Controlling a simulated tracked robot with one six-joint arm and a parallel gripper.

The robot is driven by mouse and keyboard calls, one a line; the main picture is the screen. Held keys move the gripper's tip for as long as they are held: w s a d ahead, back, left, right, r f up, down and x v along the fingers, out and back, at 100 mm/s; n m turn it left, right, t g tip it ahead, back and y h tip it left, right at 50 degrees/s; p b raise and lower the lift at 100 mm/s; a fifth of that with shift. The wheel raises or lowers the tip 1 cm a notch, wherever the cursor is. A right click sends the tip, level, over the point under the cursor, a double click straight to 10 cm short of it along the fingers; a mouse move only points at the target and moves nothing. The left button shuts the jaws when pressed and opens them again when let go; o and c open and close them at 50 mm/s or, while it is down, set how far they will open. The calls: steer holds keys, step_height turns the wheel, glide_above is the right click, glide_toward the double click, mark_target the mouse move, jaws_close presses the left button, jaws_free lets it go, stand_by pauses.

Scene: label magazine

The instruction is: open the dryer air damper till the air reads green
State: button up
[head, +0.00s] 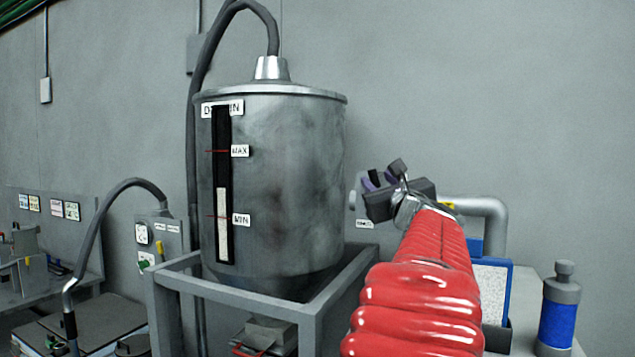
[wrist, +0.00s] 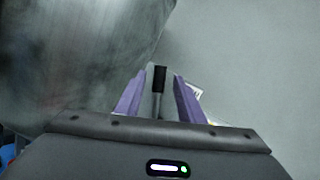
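A short grey lever with a black grip (wrist: 159,78) stands between the purple fingers of my gripper (wrist: 158,92) in the wrist view. Visible gaps remain on both sides of it, so the fingers are open around it. In the head view my gripper (head: 376,181) is at the right of the large grey dryer hopper (head: 290,180), with a dark grip (head: 376,177) showing between the fingers. A white label (head: 365,223) shows below the gripper. I cannot make out a green air reading; my gripper and red-sleeved arm hide part of that area.
A metal frame (head: 235,300) carries the hopper. A bent grey pipe (head: 487,212) runs behind my arm. A blue-edged panel (head: 508,275) and a blue and grey bottle (head: 559,310) are at the right. The wall above my gripper is clear.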

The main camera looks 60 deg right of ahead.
steer(key=v, duration=1.2)
steer(key=shift+s+a, duration=0.2)
steer(key=shift+a, duration=0.05)
steer(key=shift+f, duration=0.1)
